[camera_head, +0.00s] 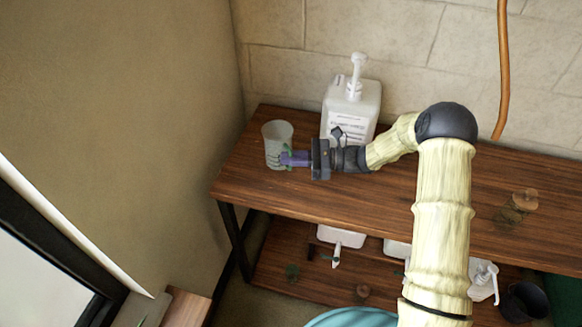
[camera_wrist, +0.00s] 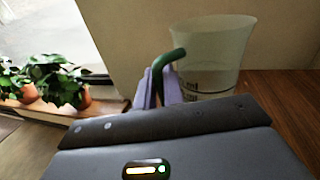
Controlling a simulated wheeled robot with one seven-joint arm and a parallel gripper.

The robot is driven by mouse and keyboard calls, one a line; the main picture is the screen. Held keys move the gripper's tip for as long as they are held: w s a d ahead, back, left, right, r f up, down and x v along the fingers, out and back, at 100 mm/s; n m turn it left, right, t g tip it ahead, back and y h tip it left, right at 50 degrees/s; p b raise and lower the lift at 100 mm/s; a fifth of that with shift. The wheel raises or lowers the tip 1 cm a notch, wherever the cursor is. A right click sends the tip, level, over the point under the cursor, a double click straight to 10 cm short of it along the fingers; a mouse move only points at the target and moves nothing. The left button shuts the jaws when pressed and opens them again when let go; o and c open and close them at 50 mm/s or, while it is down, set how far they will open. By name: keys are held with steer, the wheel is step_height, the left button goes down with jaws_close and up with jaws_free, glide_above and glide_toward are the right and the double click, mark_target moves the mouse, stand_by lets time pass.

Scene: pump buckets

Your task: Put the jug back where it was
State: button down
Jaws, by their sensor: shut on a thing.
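The jug (camera_head: 277,141) is a pale, translucent cup with dark markings on its side and a green handle. In the head view it stands upright at the left end of the wooden table's top, and I cannot tell whether its base touches the wood. My gripper (camera_head: 290,158) reaches it from the right, with purple fingers shut on the green handle. In the wrist view the jug (camera_wrist: 212,55) is just beyond my fingers (camera_wrist: 160,88), and the green handle (camera_wrist: 158,72) shows between them. The lower part of the jug is partly hidden by my gripper.
A white pump bottle (camera_head: 352,100) stands on the tabletop (camera_head: 270,195) behind my gripper. A small jar (camera_head: 517,205) stands at the right. The lower shelf holds white containers (camera_head: 341,237) and a dark cup (camera_head: 525,301). A wall borders the left end. Potted plants (camera_wrist: 50,85) sit on a ledge.

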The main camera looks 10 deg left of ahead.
mark_target(291, 168)
step_height(291, 168, down, 4)
steer(key=shift+r, duration=0.15)
stand_by(0.3)
steer(key=c, duration=1.5)
jaws_free()
steer(key=d, duration=0.4)
steer(key=w+d, duration=0.1)
steer(key=d, duration=0.3)
steer(key=w+d+b, duration=0.1)
steer(key=d, duration=0.3)
